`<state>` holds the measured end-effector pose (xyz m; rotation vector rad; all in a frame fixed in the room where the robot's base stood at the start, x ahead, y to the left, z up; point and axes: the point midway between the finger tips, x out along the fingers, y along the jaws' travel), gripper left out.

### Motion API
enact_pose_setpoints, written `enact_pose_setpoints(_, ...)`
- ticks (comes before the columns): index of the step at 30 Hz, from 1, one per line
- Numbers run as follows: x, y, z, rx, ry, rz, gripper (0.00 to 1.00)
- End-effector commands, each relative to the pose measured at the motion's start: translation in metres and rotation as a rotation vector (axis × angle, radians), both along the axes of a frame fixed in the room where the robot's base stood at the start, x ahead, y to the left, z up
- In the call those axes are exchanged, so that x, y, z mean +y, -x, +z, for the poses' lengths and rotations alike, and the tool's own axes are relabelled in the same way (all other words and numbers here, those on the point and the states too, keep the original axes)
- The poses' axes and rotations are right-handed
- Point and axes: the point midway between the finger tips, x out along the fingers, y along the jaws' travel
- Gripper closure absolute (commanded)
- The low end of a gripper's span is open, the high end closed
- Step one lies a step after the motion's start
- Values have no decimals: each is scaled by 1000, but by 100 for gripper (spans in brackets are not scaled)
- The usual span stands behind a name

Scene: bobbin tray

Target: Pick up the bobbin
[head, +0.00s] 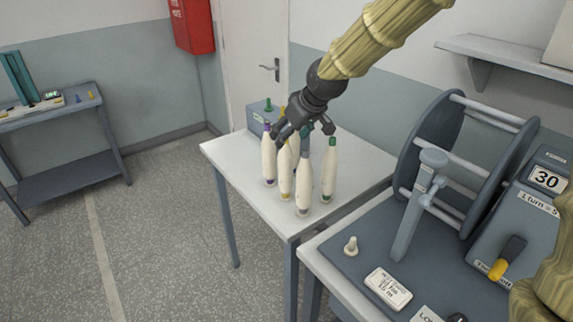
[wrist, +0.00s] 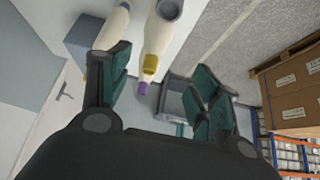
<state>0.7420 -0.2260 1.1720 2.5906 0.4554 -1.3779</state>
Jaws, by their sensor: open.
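Several white bobbins stand upright in a tight group on the small white table (head: 235,150). Their tips differ: a purple-tipped bobbin (head: 268,160) at the left, a yellow-tipped bobbin (head: 285,172), a grey-tipped bobbin (head: 303,185) in front and a green-tipped bobbin (head: 330,172) at the right. My gripper (head: 305,128) is over the group at tip height, partly hiding the tops. In the wrist view my gripper (wrist: 163,65) has its fingers spread apart. White bobbin bodies (wrist: 158,38) show beyond and between the fingers; neither finger visibly closes on one. Which bobbin is meant cannot be told.
At the right is a bench with a large reel (head: 440,150), a post (head: 415,205) and a small peg (head: 351,246). The table's left front is clear.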

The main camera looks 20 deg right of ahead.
Motion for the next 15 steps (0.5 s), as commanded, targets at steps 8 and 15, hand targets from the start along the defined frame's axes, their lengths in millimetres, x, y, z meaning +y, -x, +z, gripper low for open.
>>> enact_pose_setpoints(8,2,-17,-20,11,0,-2,38)
enact_pose_setpoints(15,0,-22,-27,10,-1,-5,38)
